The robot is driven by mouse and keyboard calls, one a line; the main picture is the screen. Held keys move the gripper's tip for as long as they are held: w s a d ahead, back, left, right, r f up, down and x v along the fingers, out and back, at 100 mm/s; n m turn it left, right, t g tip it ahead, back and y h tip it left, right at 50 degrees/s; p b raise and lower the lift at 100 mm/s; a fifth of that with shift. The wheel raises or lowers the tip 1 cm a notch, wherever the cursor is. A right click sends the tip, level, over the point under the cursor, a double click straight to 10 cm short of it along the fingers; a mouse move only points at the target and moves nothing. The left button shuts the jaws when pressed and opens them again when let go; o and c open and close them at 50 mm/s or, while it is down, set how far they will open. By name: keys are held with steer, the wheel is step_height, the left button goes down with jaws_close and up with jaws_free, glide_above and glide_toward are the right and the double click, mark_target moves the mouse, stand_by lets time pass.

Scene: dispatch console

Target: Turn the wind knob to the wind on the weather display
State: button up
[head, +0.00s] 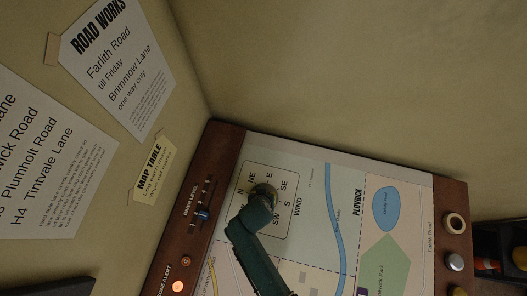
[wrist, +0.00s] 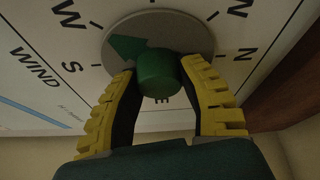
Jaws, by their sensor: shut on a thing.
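The wind knob has a green grip (wrist: 158,74) on a round grey dial plate (wrist: 190,32). Its green pointer (wrist: 124,47) points up-left in the wrist view, on the side of S and a partly cut-off label ending in W; I cannot tell its exact mark. My gripper (wrist: 166,84) has its two yellow fingers closed on the grip, one on each side. In the head view the knob (head: 264,190) sits on the WIND dial panel, partly covered by my gripper (head: 259,200). The fingers hide some direction labels. No weather display shows in either view.
The map table (head: 318,170) carries the dial, with a brown wooden border. A blue slider (head: 203,215) and a lit orange lamp (head: 178,287) are left of the dial. Round knobs (head: 455,222) line the right border. Walls with paper notices (head: 118,68) rise behind.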

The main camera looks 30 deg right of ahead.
steer(key=o, duration=1.2)
steer(key=shift+s+f, duration=0.1)
steer(key=shift+c, duration=0.2)
steer(key=shift+a+r, duration=0.1)
steer(key=shift+r, duration=0.3)
steer(key=v, duration=1.1)
steer(key=shift+s+r, duration=0.1)
